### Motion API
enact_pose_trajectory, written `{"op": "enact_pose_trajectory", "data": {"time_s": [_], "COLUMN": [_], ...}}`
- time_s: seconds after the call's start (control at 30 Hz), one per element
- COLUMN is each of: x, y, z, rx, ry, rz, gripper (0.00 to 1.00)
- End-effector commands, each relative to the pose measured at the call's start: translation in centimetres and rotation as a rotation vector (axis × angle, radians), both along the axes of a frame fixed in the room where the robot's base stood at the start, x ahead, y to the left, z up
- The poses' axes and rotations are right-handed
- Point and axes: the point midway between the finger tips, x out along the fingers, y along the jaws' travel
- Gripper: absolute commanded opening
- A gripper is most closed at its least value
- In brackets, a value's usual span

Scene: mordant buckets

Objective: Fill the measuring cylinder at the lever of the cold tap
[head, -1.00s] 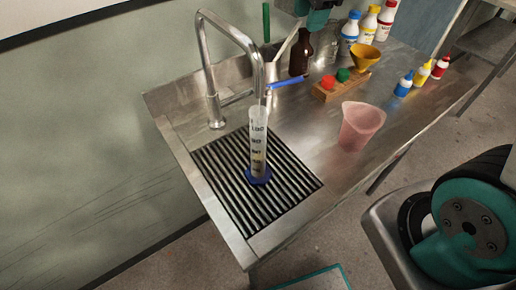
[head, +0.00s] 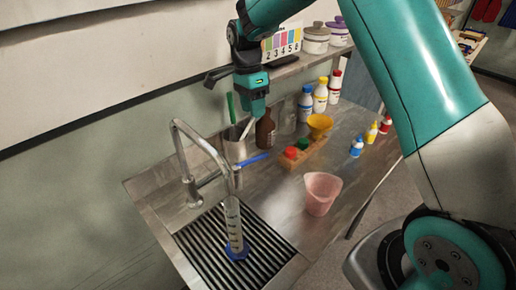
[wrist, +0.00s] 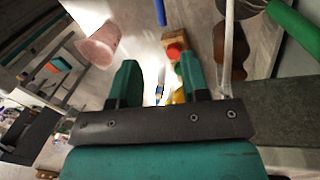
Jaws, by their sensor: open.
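The clear measuring cylinder (head: 233,222) stands upright on the black drain grate, on a blue foot, below the outlet of the chrome tap (head: 182,150). Its water level is too small to make out. The tap's blue lever (head: 252,160) sticks out to the right, beyond the spout. The lever's end also shows at the top of the wrist view (wrist: 161,12). My gripper (head: 255,103) is above and behind the lever, near the brown bottle and the steel pot, apart from the lever. In the wrist view its two teal fingers (wrist: 160,80) are spread with nothing between them.
A pink beaker (head: 321,192) stands right of the grate (head: 212,252). A steel pot (head: 234,148) with tools and a brown bottle (head: 265,131) stand close to my gripper. Several bottles stand behind.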

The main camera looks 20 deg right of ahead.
Motion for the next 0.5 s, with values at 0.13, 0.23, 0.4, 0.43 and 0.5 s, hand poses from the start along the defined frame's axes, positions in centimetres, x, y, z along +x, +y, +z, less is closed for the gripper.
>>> {"op": "enact_pose_trajectory", "data": {"time_s": [0.13, 0.23, 0.4, 0.43, 0.5], "x": [-0.8, -1.3, -2.0, -2.1, -2.4], "y": [-0.1, -0.1, -0.2, -0.2, -0.2], "z": [-3.1, -5.4, -9.1, -9.7, -10.9], "rx": [-0.001, 0.0, 0.0, 0.0, 0.0], "ry": [0.007, 0.005, 0.005, 0.005, 0.004], "rz": [0.0, 0.0, 0.0, 0.0, 0.0], "gripper": [0.42, 0.42, 0.42, 0.42, 0.42]}}
